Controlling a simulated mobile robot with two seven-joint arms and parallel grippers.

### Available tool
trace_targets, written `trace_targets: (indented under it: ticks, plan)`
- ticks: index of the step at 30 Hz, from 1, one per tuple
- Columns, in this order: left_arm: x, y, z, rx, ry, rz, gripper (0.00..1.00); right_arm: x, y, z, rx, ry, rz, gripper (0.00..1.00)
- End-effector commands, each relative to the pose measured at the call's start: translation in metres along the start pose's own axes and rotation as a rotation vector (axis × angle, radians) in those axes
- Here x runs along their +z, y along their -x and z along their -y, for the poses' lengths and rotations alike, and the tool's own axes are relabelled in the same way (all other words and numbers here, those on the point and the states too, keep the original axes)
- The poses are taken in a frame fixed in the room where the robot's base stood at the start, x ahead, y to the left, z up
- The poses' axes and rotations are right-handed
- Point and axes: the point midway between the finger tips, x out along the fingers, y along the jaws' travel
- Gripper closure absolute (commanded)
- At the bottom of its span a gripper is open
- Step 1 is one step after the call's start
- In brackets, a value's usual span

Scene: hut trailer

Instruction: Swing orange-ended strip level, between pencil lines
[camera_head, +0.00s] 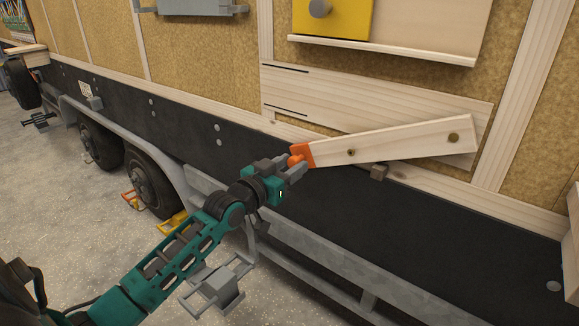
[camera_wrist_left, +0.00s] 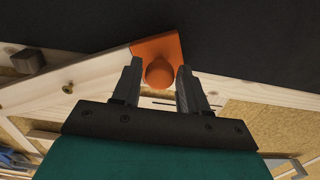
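The wooden strip (camera_head: 390,144) lies tilted across the trailer wall, its left end lower than its right. An orange end piece (camera_head: 308,154) with a round orange knob (camera_head: 294,161) is on the left end. A dark fastener (camera_head: 453,138) sits near the right end. Two pencil lines (camera_head: 285,68) are on the pale board (camera_head: 330,95), above the orange end. My left gripper (camera_head: 293,170) is at the knob. In the left wrist view its fingers (camera_wrist_left: 159,80) flank the knob (camera_wrist_left: 159,73) closely; whether they press on it is unclear. My right gripper is out of view.
A small block (camera_head: 378,172) sticks out just under the strip. A yellow panel (camera_head: 335,17) and a wooden ledge (camera_head: 380,50) are above. A grey step (camera_head: 218,283) and wheels (camera_head: 150,185) stand below left. Wall above the orange end is free.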

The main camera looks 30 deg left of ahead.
Motion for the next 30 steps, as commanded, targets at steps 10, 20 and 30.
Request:
trace_targets:
  ticks: [10,20,30]
  plan:
    - [0.000,0.000,0.000,0.000,0.000,0.000,0.91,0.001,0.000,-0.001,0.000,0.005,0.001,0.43]
    - [0.000,0.000,0.000,0.000,0.000,0.000,1.00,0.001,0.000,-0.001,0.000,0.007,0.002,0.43]
    - [-0.038,0.000,0.006,0.001,-0.099,0.001,1.00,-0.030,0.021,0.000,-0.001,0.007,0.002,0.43]
